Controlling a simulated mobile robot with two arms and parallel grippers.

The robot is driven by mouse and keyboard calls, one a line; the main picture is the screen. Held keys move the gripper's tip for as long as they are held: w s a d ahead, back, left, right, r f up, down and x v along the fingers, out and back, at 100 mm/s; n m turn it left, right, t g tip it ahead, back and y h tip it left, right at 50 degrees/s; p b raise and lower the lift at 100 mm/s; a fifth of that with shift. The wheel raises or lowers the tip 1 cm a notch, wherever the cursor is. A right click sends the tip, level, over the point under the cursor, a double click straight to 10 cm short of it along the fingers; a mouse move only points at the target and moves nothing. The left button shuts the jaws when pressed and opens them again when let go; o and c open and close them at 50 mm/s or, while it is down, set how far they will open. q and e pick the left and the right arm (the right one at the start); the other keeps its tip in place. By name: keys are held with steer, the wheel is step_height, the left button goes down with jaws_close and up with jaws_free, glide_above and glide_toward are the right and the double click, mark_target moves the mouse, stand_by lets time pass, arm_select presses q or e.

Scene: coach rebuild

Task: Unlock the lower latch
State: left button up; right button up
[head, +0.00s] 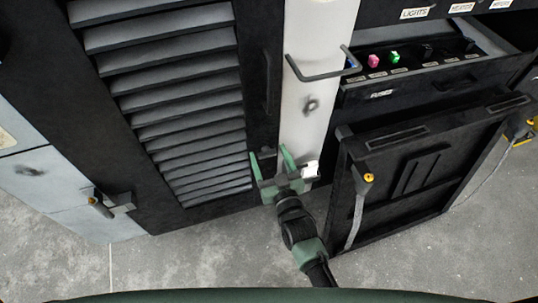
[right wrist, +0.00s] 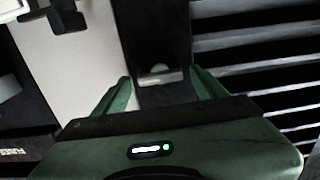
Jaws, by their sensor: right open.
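My right gripper (head: 270,160) is open, at the lower part of the black frame between the louvred door (head: 185,90) and the white post (head: 304,120). In the right wrist view my gripper (right wrist: 160,80) has its two green fingers apart, with nothing held. A small pale grey fitting (right wrist: 160,75) shows on the black frame between the fingertips. It may be the lower latch, but I cannot tell. In the head view the gripper hides this spot. My left gripper is not in view.
A black bar handle (head: 322,75) sticks out above the gripper. The grey floor (head: 200,255) in front is clear.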

steer(key=shift+w+a, duration=0.1)
steer(key=shift+w, duration=0.05)
steer(key=c, duration=1.4)
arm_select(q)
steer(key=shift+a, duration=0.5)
arm_select(e)
steer(key=shift+o, duration=0.2)
steer(key=m, duration=0.3)
steer(key=shift+m+p, duration=0.3)
steer(key=shift+m, duration=0.1)
steer(key=m, duration=0.4)
steer(key=shift+f+m, duration=0.1)
steer(key=shift+m, duration=0.2)
steer(key=m, duration=0.2)
steer(key=m+b, duration=0.1)
steer(key=m, duration=0.1)
steer(key=shift+d+f, duration=0.15)
steer(key=shift+d, duration=0.05)
arm_select(q)
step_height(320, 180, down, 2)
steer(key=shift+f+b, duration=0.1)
steer(key=shift+b, duration=0.75)
arm_select(e)
steer(key=m, duration=0.5)
steer(key=shift+m, duration=0.4)
